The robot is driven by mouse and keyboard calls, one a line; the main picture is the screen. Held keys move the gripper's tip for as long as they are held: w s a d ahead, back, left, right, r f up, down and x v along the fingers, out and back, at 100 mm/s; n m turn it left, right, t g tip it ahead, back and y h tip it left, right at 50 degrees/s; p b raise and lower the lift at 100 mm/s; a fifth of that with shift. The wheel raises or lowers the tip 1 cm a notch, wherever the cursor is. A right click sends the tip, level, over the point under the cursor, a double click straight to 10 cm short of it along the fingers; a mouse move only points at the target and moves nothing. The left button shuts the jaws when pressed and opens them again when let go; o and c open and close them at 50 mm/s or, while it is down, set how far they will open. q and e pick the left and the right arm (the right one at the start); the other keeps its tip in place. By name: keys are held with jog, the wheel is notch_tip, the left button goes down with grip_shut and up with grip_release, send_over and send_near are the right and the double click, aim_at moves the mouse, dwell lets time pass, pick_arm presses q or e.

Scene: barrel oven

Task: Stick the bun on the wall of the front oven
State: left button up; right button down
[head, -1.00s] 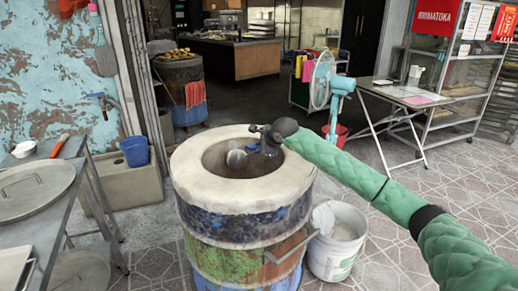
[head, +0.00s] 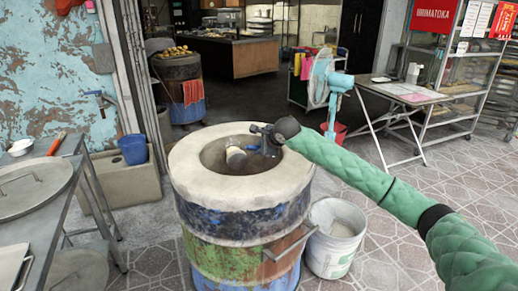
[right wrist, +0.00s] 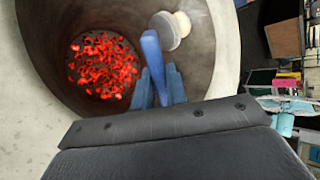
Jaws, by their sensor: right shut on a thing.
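The front oven (head: 240,200) is a round barrel with a thick pale rim, standing in the middle of the head view. My right gripper (head: 266,150) is inside its mouth, shut on the blue handle (right wrist: 152,60) of a small tool. The tool ends in a pale round pad (right wrist: 163,33). A pale disc that looks like the bun (right wrist: 182,23) is against the pad's far side, close to the oven's inner wall (right wrist: 203,50). Whether it touches the wall I cannot tell. In the head view the pad and bun (head: 235,156) show small in the opening. My left gripper is out of view.
Red embers (right wrist: 103,66) glow at the oven's bottom. A white bucket (head: 335,240) stands right of the oven. A metal table (head: 55,205) stands at the left, and a blue bucket (head: 134,150) behind it. Another barrel oven (head: 180,90) is further back.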

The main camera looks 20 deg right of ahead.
jog(key=shift+s, duration=0.75)
jog(key=shift+r, duration=0.15)
notch_tip(320, 180, up, 20)
jog(key=s+p, duration=0.2)
jog(key=p, duration=0.3)
dwell(0.6)
dwell(0.5)
